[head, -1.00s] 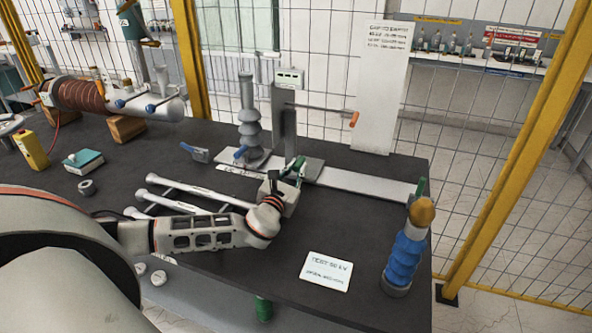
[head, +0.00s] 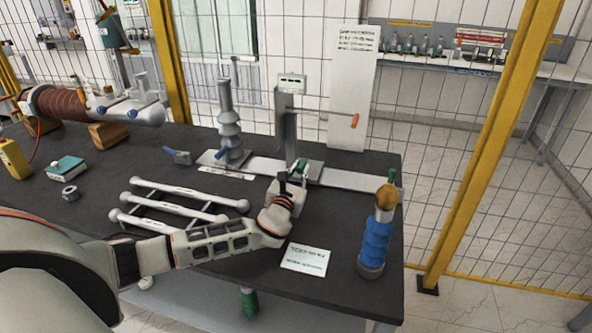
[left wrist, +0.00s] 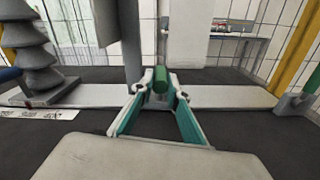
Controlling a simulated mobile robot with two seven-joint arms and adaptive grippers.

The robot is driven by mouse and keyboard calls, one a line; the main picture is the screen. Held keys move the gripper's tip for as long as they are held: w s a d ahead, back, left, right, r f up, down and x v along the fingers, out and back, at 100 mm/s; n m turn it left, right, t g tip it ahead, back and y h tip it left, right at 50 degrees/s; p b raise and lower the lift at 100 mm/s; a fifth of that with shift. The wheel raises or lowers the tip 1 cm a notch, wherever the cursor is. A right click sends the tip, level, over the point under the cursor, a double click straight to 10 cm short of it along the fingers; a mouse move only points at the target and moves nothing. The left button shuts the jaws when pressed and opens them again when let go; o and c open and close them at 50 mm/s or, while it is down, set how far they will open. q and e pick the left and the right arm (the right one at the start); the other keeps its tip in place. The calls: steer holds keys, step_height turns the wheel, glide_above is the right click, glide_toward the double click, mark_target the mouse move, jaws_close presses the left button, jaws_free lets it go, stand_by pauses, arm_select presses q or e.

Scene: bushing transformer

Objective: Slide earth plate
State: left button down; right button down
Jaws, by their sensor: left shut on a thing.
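The earth plate appears to be the upright grey post (head: 285,115) with a small meter box on top, standing on a long pale bar (head: 350,178). A green handle (head: 300,166) sits at its foot; in the left wrist view it is a green cylinder (left wrist: 160,78). My left gripper (head: 291,176) is at the front of the bar, shut on the green handle, which shows between its fingertips in the left wrist view. The gripper hides part of the post's foot. My right gripper is not in view.
A ribbed grey insulator (head: 229,130) stands left of the post. White rods (head: 180,205) and a label card (head: 305,259) lie in front.

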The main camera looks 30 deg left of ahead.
arm_select(q)
steer(key=c, duration=2)
jaws_free()
steer(key=shift+w+d, duration=0.1)
steer(key=shift+d, duration=0.25)
steer(key=shift+o, duration=0.2)
steer(key=shift+a, duration=0.1)
steer(key=shift+s, duration=0.25)
steer(key=v, duration=1.1)
steer(key=shift+s, duration=0.3)
steer(key=shift+f, duration=0.1)
